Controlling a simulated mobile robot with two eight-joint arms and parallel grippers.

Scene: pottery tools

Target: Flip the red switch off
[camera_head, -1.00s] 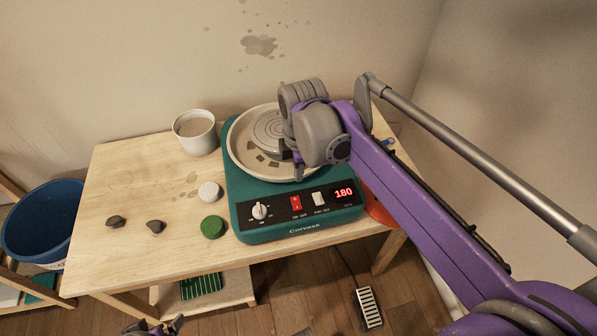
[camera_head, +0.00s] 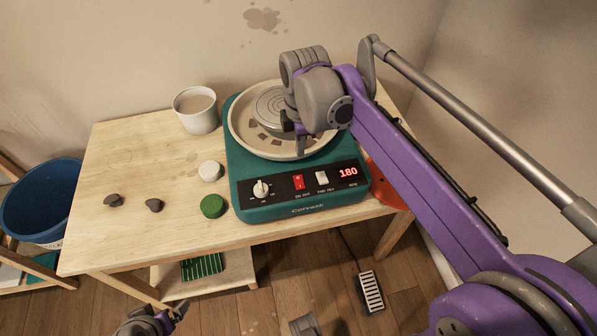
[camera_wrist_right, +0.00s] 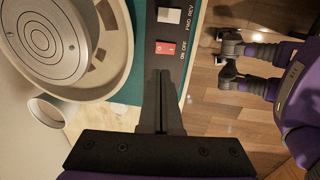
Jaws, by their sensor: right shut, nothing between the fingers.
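The red switch (camera_head: 299,182) sits on the dark front panel of the teal pottery wheel (camera_head: 240,170), above an ON OFF label. It also shows in the right wrist view (camera_wrist_right: 166,48). I cannot tell for certain which side is pressed. My right gripper (camera_head: 300,146) is shut and empty, behind the panel and over the wheel's pan edge. In the wrist view its closed fingertips (camera_wrist_right: 164,73) point at the switch, with a small gap in the picture. My left gripper (camera_head: 168,318) is low at the bottom edge, away from the wheel; its jaw opening is unclear.
A white knob (camera_head: 261,189), a pale switch (camera_head: 321,178) and a lit 180 display (camera_head: 348,172) flank the red switch. A cup (camera_head: 196,112), white and green round pieces and dark lumps stand left on the wooden table (camera_head: 120,235). A foot pedal (camera_head: 370,291) lies on the floor.

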